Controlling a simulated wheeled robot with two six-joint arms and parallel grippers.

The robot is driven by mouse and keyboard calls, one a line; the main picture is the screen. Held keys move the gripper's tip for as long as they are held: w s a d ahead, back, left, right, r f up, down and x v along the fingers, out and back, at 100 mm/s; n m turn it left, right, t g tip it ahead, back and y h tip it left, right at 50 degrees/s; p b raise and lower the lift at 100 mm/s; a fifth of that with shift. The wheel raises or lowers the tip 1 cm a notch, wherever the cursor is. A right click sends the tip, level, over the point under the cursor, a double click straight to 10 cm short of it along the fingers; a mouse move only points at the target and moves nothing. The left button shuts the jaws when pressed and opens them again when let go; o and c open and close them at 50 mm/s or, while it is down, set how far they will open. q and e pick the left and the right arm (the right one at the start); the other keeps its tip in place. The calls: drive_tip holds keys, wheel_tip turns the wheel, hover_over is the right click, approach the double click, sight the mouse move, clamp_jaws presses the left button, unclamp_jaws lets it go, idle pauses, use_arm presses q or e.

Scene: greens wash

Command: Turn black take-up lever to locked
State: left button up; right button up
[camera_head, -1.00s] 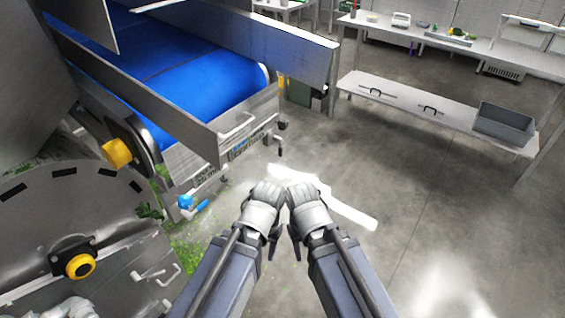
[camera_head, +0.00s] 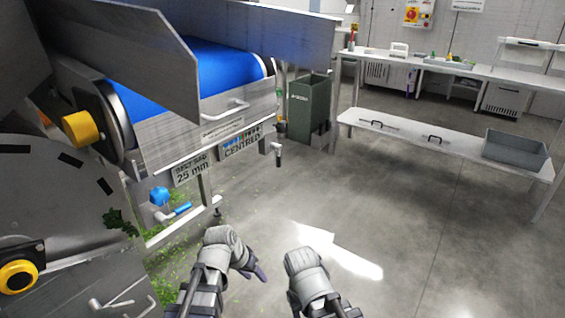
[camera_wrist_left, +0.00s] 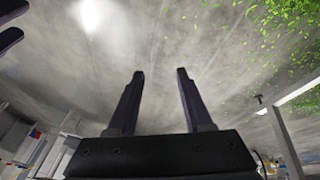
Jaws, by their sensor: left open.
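A small black lever (camera_head: 277,152) hangs at the near right corner of the conveyor frame, beside a sign reading "CENTRED". I cannot tell from its angle whether it is locked. My left gripper (camera_head: 255,272) is low over the floor, below and left of the lever and well apart from it. In the left wrist view its two dark fingers (camera_wrist_left: 160,75) are spread with only floor between them. My right gripper (camera_head: 305,265) is beside it on the right; its fingers are hidden behind its wrist in the head view.
The conveyor has a blue belt (camera_head: 215,68) and steel side guards. A yellow knob (camera_head: 82,129) and a blue-handled valve (camera_head: 178,211) are at left. A green bin (camera_head: 309,105) stands behind the lever. A steel table (camera_head: 425,138) holds a grey tub (camera_head: 515,149). Open floor lies between.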

use_arm(q)
drive_tip(key=w+d+r+m+t+h, duration=0.25)
drive_tip(key=w+d+r, duration=0.2)
drive_tip(key=w, duration=0.35)
drive_tip(key=w+d+r+m+t+h, duration=0.1)
drive_tip(key=w+d+r+t+h, duration=0.25)
drive_tip(key=w+r, duration=0.3)
drive_tip(key=n+t+y, duration=0.1)
drive_tip(key=n+t, duration=0.1)
drive_tip(key=t, duration=0.5)
approach(280, 160)
drive_tip(key=x, duration=0.5)
drive_tip(key=shift+w+d, duration=0.15)
drive_tip(key=a+x, duration=0.1)
drive_tip(key=x, duration=0.7)
drive_tip(key=shift+w+r+t+y, duration=0.25)
drive_tip(key=shift+r+t+y, duration=0.05)
clamp_jaws()
